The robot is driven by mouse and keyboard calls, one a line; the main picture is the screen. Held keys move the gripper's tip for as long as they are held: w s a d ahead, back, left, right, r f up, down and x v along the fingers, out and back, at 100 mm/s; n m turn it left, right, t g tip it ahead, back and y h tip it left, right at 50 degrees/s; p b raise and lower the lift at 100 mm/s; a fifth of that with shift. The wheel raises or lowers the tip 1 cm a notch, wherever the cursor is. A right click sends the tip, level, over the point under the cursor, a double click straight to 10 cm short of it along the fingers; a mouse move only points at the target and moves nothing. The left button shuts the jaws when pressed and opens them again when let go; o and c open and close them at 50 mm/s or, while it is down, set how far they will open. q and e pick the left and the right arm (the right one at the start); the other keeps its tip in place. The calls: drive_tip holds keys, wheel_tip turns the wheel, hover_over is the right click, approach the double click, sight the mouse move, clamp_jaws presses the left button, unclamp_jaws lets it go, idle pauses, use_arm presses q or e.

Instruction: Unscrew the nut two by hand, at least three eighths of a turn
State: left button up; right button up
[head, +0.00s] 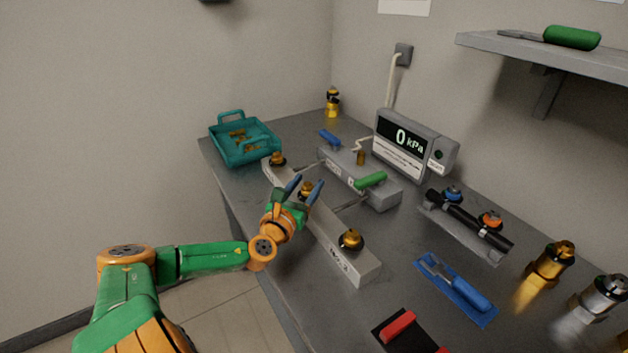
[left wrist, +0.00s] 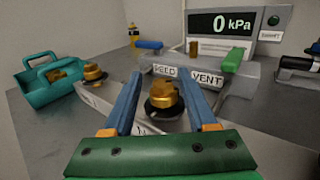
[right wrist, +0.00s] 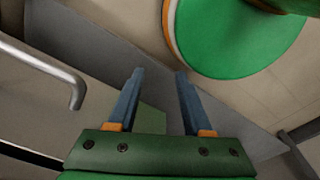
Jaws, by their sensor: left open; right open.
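A long grey bar (head: 345,255) carries three brass nuts in a row, with a label by the nearest that seems to read No. 3. I take the middle nut (head: 306,187) as nut two; its label is not readable. My left gripper (head: 305,184) is open at this nut. In the left wrist view the nut (left wrist: 164,95) stands upright on a dark round base, between the spread blue fingers (left wrist: 166,92), with gaps showing on both sides. The far nut (head: 277,158) and near nut (head: 351,239) stand apart from it. My right gripper (right wrist: 159,75) is open and empty, away from the bar.
Behind the bar stand a grey valve block (head: 385,196) with blue and green handles and a gauge (head: 402,143) reading 0 kPa. A teal tray (head: 262,153) with brass pieces is at the far left. A blue tool (head: 457,288) lies at the near right.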

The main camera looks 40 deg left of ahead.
use_arm(q)
drive_tip(key=shift+x, duration=1.65)
drive_tip(key=shift+d, duration=0.1)
clamp_jaws()
drive_tip(key=shift+r+n+g+y+p, duration=0.2)
drive_tip(key=shift+n+g+y+p, duration=0.3)
drive_tip(key=shift+y+p, duration=0.4)
drive_tip(key=shift+n+g+y+p, duration=0.5)
drive_tip(key=shift+n+y+p, duration=0.3)
drive_tip(key=shift+y, duration=0.1)
drive_tip(key=shift+s+a+f+n+g+y+p, duration=0.1)
drive_tip(key=shift+s+a+n+g+y+p, duration=0.1)
drive_tip(key=shift+n+g+y, duration=0.35)
drive_tip(key=shift+s+a+f+n+g+y+p, duration=0.1)
drive_tip(key=shift+a+n+g+y, duration=0.1)
drive_tip(key=shift+n+g+y, duration=0.35)
drive_tip(key=shift+s+a+n+g+y, duration=0.15)
drive_tip(key=shift+a+n+g+y, duration=0.05)
drive_tip(key=shift+n+g+y, duration=0.9)
drive_tip(key=shift+f, duration=0.1)
